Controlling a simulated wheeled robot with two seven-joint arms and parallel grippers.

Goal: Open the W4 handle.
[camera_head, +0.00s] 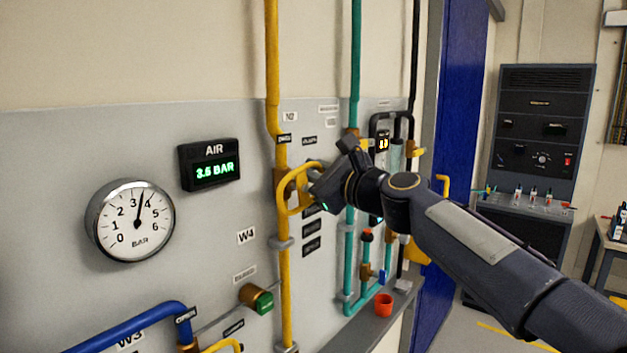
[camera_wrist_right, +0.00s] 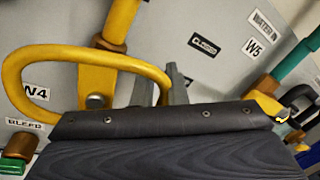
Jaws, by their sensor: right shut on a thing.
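The W4 handle is a yellow loop (camera_head: 283,199) on a brass valve body on the vertical yellow pipe, right of the W4 label (camera_head: 246,237). In the right wrist view the loop (camera_wrist_right: 48,54) spans the left half, with the W4 label (camera_wrist_right: 37,93) seen through it. My right gripper (camera_head: 313,184) comes in from the right and is shut on the right side of the loop. In the right wrist view its grey fingers (camera_wrist_right: 172,88) stand at the loop's right end; the exact contact is partly hidden. My left gripper is not in view.
A round pressure gauge (camera_head: 130,220) and an AIR display (camera_head: 209,164) reading 3.5 BAR are on the panel at left. A green-capped fitting (camera_head: 257,299) sits below W4. Teal pipes (camera_head: 355,85) run close behind my right arm. A red cup (camera_head: 383,304) stands on the ledge.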

